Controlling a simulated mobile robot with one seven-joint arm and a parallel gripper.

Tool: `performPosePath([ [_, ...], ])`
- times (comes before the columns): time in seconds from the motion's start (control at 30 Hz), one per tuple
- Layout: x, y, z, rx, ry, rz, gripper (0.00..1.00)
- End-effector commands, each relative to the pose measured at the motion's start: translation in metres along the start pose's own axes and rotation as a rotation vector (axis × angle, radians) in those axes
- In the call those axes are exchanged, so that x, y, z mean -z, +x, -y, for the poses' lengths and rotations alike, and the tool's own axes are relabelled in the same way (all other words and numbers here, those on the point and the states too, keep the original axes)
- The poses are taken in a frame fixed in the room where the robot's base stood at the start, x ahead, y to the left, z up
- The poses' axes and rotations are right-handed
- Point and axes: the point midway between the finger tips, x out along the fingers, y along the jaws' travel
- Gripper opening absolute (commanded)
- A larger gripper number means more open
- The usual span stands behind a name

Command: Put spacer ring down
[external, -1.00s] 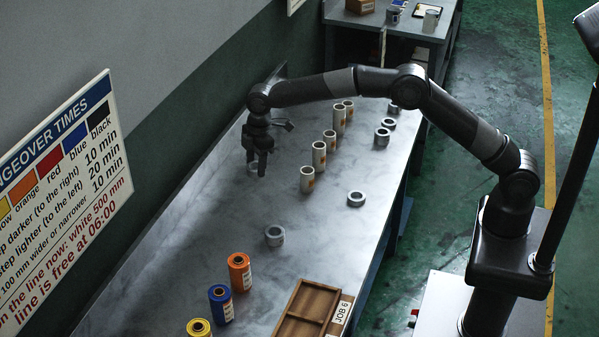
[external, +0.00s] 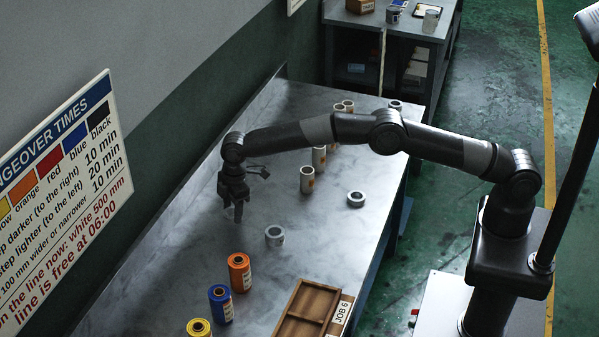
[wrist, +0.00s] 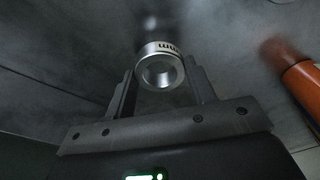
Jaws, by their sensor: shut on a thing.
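My gripper (external: 238,218) points down over the left part of the metal table, behind the loose spacer ring on the table. In the wrist view my gripper (wrist: 160,80) is shut on a silver spacer ring (wrist: 149,50) with dark lettering on its side. The ring sits between the two fingertips. In the external view the held ring is not clearly visible, and I cannot tell its exact height over the table. Another spacer ring (external: 275,236) lies on the table to the right of the gripper, and a further one (external: 356,199) lies near the right edge.
Orange (external: 239,272), blue (external: 220,304) and yellow (external: 199,329) rolls stand in front. The orange roll also shows in the wrist view (wrist: 303,82). A wooden tray (external: 291,327) lies front right. White rolls (external: 307,180) stand behind. The table around the gripper is clear.

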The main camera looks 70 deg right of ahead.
Motion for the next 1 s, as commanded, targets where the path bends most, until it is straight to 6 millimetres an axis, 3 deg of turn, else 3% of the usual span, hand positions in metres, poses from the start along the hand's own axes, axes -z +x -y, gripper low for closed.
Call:
performPosePath([
  [0.1, -0.002, 0.017, 0.000, 0.001, 0.000, 0.001, 0.26],
  [0.47, -0.003, 0.021, 0.000, 0.000, -0.001, 0.000, 0.26],
  [0.5, -0.003, 0.021, 0.000, 0.000, -0.001, 0.000, 0.52],
  [0.73, -0.003, 0.021, 0.000, 0.000, -0.001, 0.000, 0.70],
  [1.0, -0.003, 0.020, 0.000, 0.000, -0.001, -0.001, 0.72],
])
